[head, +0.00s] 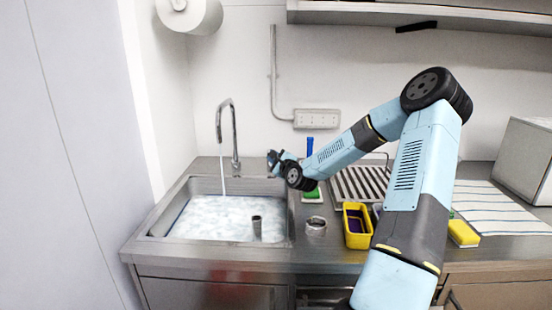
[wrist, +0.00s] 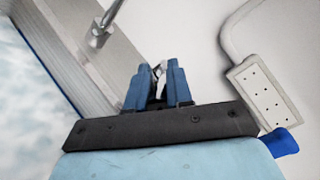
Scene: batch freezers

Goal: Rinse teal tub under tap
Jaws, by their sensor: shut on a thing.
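My gripper (head: 273,160) is at the back of the counter, just right of the tap (head: 235,135). In the wrist view its blue fingers (wrist: 158,85) are closed around a small pale grey-white thing (wrist: 159,78), too small and covered to identify. Water runs from the tap's spout into the sink (head: 167,212), which is full of white foam. The tap's lower part also shows in the wrist view (wrist: 100,35). I cannot make out a teal tub in either view. A dark grey cup-like thing (head: 256,227) stands in the foam at the sink's right side.
Right of the sink are a round metal ring-like thing (head: 316,227), a yellow tub (head: 357,241), a green thing with a blue handle (head: 310,147), a ribbed rack (head: 372,184) and a yellow sponge-like block (head: 463,234). A socket box (head: 316,119) is on the wall.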

